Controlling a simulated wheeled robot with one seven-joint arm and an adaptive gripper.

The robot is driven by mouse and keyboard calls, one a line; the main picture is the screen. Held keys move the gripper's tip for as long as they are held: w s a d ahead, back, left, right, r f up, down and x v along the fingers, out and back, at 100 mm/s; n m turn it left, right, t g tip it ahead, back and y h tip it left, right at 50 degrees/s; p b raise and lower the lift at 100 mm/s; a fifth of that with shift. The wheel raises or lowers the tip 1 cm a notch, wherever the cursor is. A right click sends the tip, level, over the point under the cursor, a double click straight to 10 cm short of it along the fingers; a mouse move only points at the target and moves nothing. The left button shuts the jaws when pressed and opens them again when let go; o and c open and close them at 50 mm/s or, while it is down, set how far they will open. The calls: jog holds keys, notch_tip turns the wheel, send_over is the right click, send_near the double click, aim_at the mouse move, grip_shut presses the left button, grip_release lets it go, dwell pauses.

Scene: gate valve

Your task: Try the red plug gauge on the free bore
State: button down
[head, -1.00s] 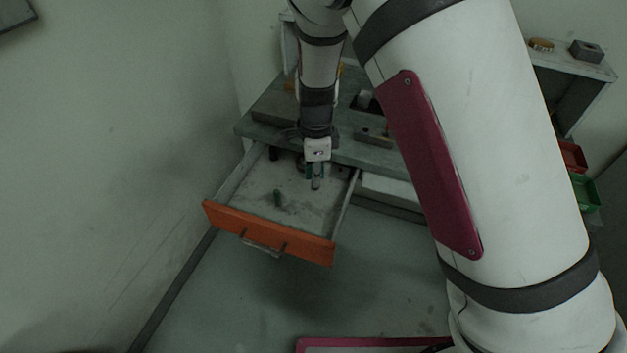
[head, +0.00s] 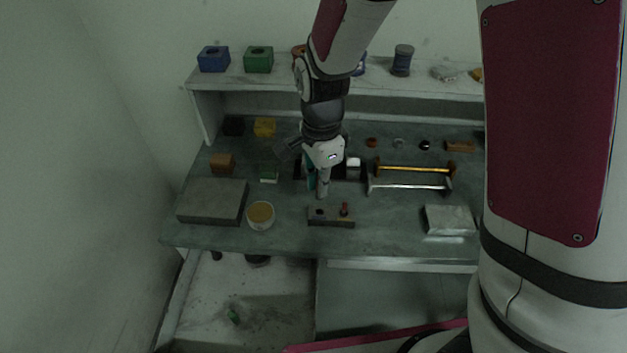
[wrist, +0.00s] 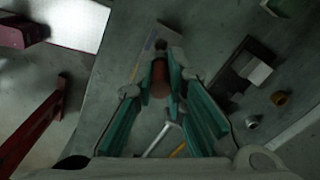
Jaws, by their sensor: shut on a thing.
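My gripper (head: 322,188) is above the workbench, just behind a dark gauge block (head: 330,218). In the wrist view its teal fingers (wrist: 160,78) are shut on the red plug gauge (wrist: 159,82), a dull red cylinder. In the head view the fingers mostly hide the held gauge, and a pale grey tip shows below them. The block has a dark open bore (head: 319,211) at its left. A reddish-brown peg (head: 344,209) stands at its right. The gauge looks apart from the block; the exact gap is hard to judge.
A cup with yellowish contents (head: 261,214) and a grey slab (head: 212,201) stand left of the block. Yellow (head: 415,169) and silver (head: 410,186) bars lie right, with a pale box (head: 450,220) in front. The drawer below is open, with a green peg (head: 233,316) inside.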

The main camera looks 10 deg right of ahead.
jog(key=shift+w+f+b, duration=0.2)
jog(key=shift+f+b, duration=1.25)
jog(key=shift+f, duration=0.7)
jog(key=shift+s+f, duration=0.15)
jog(key=shift+f, duration=0.35)
jog(key=shift+f+p, duration=0.3)
jog(key=shift+p, duration=0.15)
dwell(0.7)
dwell(0.9)
jog(key=shift+r+p, duration=2)
jog(key=shift+r, duration=1.05)
